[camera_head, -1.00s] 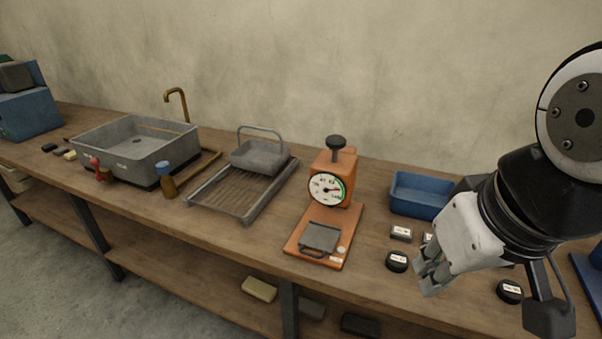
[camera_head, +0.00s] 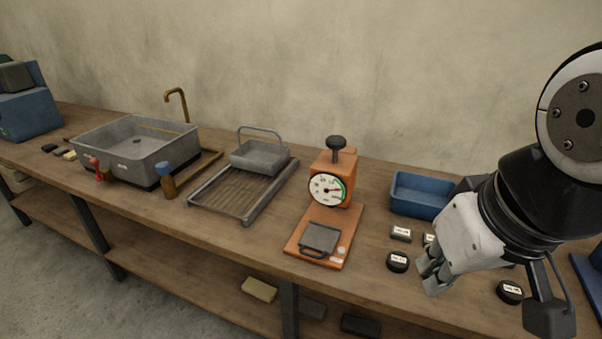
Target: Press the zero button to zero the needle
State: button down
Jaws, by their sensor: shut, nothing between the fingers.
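An orange scale (camera_head: 329,222) stands on the wooden bench. Its round white dial (camera_head: 326,189) faces me, with a green band at the right edge and a needle that is too small to read exactly. A black knob (camera_head: 336,142) sits on top of the scale. A grey pan with a handle (camera_head: 320,238) lies on its base. A small pale round button (camera_head: 341,250) shows at the base's right side, beside a small label. My gripper (camera_head: 430,283) is shut and empty, at the right of the scale and apart from it, near the bench's front edge.
Black round labelled pucks (camera_head: 397,262) and small labelled blocks (camera_head: 401,233) lie between scale and gripper. A blue bin (camera_head: 418,195) stands behind them. A slatted rack (camera_head: 235,190) with a grey basket (camera_head: 259,156) and a grey sink (camera_head: 137,148) are to the left.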

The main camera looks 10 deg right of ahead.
jog(key=shift+w, duration=0.1)
dwell(0.3)
jog(key=m+y+p, duration=0.6)
jog(key=m+y, duration=0.2)
jog(key=m, duration=2.4)
send_over(341, 250)
jog(key=w, duration=0.1)
notch_tip(341, 250, down, 19)
jog(key=shift+d+f, duration=0.15)
jog(key=shift+d, duration=0.2)
jog(key=shift+f+b, duration=1.2)
jog(key=shift+f, duration=3.2)
